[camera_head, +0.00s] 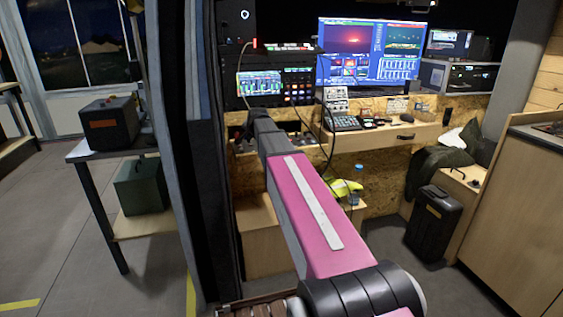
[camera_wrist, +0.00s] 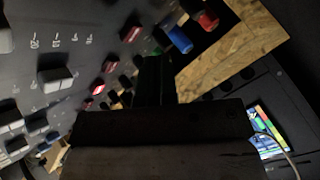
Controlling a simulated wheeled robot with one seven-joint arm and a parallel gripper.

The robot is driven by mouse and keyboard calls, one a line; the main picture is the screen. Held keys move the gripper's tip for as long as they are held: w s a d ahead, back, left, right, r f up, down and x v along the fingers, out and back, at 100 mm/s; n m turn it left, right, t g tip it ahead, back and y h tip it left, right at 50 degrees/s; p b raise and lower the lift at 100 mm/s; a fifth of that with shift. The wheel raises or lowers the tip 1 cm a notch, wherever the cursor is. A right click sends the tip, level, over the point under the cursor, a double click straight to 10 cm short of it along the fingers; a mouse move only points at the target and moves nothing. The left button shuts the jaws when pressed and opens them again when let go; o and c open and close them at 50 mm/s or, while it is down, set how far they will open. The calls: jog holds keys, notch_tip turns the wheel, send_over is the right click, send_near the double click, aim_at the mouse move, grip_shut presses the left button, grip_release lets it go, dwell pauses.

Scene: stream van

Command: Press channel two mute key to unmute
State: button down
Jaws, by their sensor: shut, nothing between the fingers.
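In the wrist view a dark mixer panel (camera_wrist: 30,55) fills the left side, tilted in the picture. It carries grey fader caps (camera_wrist: 55,78), small knobs and a slanting row of several keys lit red, one of them a red key (camera_wrist: 131,34) near the top. The channel labels are too small to read, so I cannot tell which key belongs to channel two. My gripper (camera_wrist: 155,75) is shut and empty, a dark shape over the panel's right part. It hides part of the panel, and I cannot tell whether it touches. In the head view my arm hides the mixer area.
A wooden desk (camera_head: 385,138) holds a small keypad console (camera_head: 342,122), with a large monitor (camera_head: 368,52) behind. Rack equipment (camera_head: 275,85) stands close to my arm's far end. Blue knob (camera_wrist: 179,39) and red knob (camera_wrist: 208,19) stand near the fingers. A black case (camera_head: 433,222) stands on the floor.

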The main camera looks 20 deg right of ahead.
notch_tip(320, 180, up, 5)
jog(key=shift+r, duration=0.15)
dwell(0.3)
